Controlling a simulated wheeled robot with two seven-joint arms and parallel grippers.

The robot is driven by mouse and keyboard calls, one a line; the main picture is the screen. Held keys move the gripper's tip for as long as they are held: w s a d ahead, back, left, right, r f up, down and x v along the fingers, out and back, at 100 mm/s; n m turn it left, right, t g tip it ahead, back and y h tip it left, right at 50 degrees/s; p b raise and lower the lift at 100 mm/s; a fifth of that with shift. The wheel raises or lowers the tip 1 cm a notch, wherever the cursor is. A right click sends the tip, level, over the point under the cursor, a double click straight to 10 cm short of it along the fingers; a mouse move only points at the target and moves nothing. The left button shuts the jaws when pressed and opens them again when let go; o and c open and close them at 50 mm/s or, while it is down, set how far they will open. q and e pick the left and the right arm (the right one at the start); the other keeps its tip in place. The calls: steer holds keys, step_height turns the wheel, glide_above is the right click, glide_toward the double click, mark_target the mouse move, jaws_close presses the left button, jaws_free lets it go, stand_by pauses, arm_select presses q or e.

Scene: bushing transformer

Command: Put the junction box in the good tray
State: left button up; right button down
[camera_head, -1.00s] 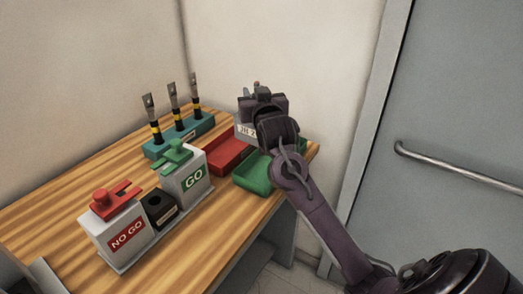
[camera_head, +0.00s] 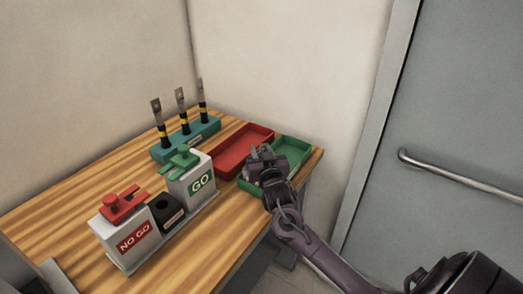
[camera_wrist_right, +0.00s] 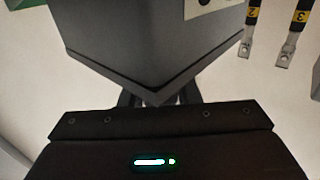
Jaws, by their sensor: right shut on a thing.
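The junction box (camera_wrist_right: 150,38), a grey box with a white label on its upper right side, fills the upper middle of the right wrist view. My right gripper (camera_wrist_right: 158,98) is shut on it. In the head view my right gripper (camera_head: 262,160) is over the green tray (camera_head: 293,148), at its left part near the red tray. The gripper mostly hides the box there, and I cannot tell whether the box touches the tray floor. My left gripper is not in view.
A red tray (camera_head: 243,148) lies beside the green one. A teal stand (camera_head: 187,139) with three bushings is at the back. The GO block (camera_head: 192,180), a small black block (camera_head: 166,212) and the NO GO block (camera_head: 128,240) stand to the left. Bare wood lies at the front left.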

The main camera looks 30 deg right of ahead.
steer(key=c, duration=1.1)
jaws_free()
steer(key=shift+o, duration=0.2)
steer(key=b+v, duration=0.2)
steer(key=v, duration=1)
steer(key=shift+r, duration=0.1)
